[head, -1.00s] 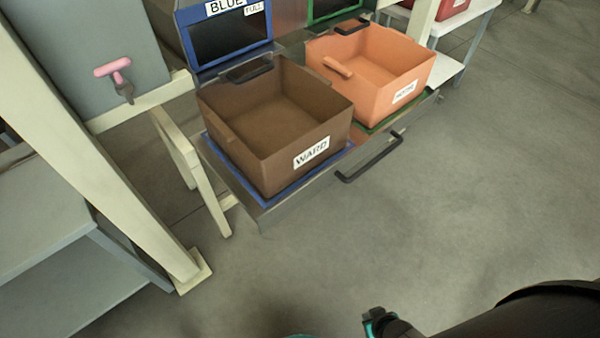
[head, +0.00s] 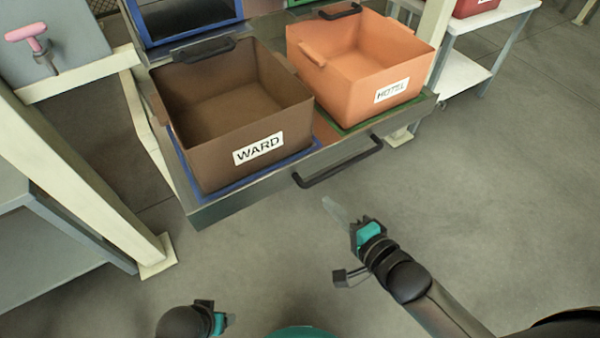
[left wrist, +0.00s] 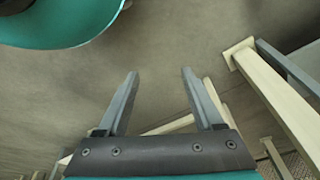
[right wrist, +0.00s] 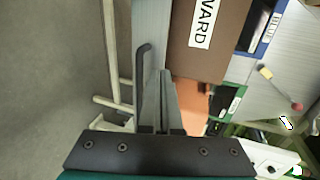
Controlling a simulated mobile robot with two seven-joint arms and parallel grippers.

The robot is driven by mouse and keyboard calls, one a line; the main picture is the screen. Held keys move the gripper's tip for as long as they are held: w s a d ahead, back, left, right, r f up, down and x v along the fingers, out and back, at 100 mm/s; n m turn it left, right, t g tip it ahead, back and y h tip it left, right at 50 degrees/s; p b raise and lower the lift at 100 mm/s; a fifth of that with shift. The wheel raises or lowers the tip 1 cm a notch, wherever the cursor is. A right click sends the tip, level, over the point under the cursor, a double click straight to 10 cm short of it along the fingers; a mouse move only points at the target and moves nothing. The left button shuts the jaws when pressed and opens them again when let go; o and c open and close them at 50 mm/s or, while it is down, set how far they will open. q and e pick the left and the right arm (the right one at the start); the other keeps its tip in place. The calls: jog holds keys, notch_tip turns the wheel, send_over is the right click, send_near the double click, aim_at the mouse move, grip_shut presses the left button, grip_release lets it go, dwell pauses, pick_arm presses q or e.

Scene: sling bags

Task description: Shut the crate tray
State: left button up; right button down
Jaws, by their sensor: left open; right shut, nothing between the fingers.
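The crate tray (head: 205,212) is a grey metal drawer-like tray, pulled out, with a black bar handle (head: 340,166) on its front. It bears a brown crate (head: 210,150) labelled WARD on a blue mat and an orange crate (head: 350,90) labelled HOTEL on a green mat. My right gripper (head: 335,210) is shut and empty, below and in front of the handle in the head view. In the right wrist view the handle (right wrist: 142,85) shows beside the fingertips (right wrist: 163,75); contact cannot be told. My left gripper (left wrist: 158,75) is open and empty over the floor, low in the head view.
A cream post (head: 75,175) and grey shelf (head: 50,240) stand at left, near a pink-handled thing (head: 28,34) on a grey panel. A white side table (head: 465,75) with a red bin stands at upper right. The floor before the tray is clear.

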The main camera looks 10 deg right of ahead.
jog(key=b, duration=0.5)
send_near(293, 165)
jog(key=f+x, duration=0.1)
jog(key=x, duration=0.3)
pick_arm(q)
notch_tip(293, 165, up, 13)
jog(key=w+t+b, duration=0.1)
jog(key=w+t, duration=0.1)
jog(key=w, duration=0.1)
jog(key=shift+d, duration=0.35)
pick_arm(e)
jog(key=shift+w+a+r, duration=0.1)
jog(key=shift+w+a, duration=0.1)
jog(key=shift+w, duration=0.35)
jog(key=shift+w+a+r, duration=0.1)
jog(key=shift+w+a, duration=0.15)
jog(key=shift+w, duration=0.3)
